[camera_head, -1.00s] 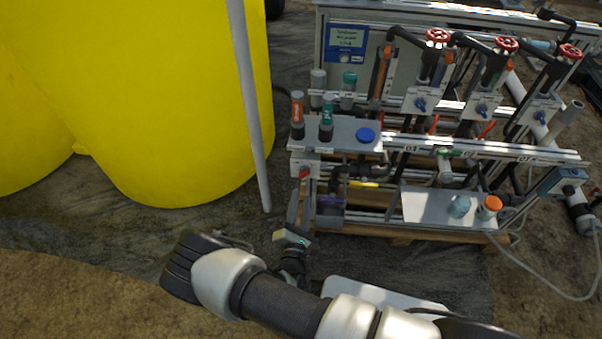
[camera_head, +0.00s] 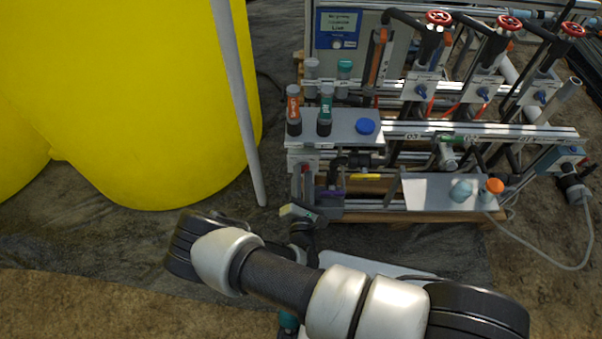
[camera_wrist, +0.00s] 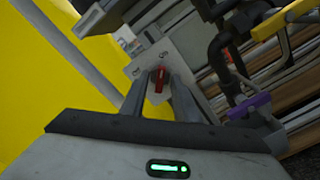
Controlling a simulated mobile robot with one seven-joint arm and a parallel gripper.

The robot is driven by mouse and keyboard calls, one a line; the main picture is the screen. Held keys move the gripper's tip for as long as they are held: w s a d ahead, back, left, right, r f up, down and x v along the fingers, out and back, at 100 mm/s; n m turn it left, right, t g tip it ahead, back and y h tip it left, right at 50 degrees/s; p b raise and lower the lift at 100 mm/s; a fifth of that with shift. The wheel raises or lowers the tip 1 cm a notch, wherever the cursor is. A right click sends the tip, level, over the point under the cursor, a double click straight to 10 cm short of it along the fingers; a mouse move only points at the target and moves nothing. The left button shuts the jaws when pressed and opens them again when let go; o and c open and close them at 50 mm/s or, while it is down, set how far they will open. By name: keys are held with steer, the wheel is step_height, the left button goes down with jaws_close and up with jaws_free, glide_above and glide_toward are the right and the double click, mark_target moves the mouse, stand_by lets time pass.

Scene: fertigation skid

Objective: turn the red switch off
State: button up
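The red switch (camera_wrist: 159,80) sits on a pale plate (camera_wrist: 146,66) on the skid's end, in the wrist view. It is a small upright red handle. My gripper (camera_wrist: 157,84) points at it with its two grey fingers apart, one on each side of the switch. Gaps show between the switch and the fingers; I cannot tell whether the tips reach the plate.
Yellow tanks (camera_head: 130,110) stand on the left with a grey pole (camera_head: 240,105) before them. A yellow-handled valve (camera_head: 365,176) and a purple-handled valve (camera_head: 331,192) are right of my gripper. A grey shelf (camera_head: 345,128) with bottles overhangs above. Open ground lies lower left.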

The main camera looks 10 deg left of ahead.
steer(key=shift+c, duration=0.4)
jaws_close()
steer(key=shift+n, duration=0.4)
steer(key=n+p, duration=0.1)
steer(key=n, duration=0.1)
steer(key=shift+n, duration=0.3)
steer(key=n, duration=0.3)
steer(key=shift+n, duration=0.4)
steer(key=n, duration=0.5)
steer(key=shift+p, duration=0.35)
steer(key=n, duration=0.5)
steer(key=shift+n, duration=0.4)
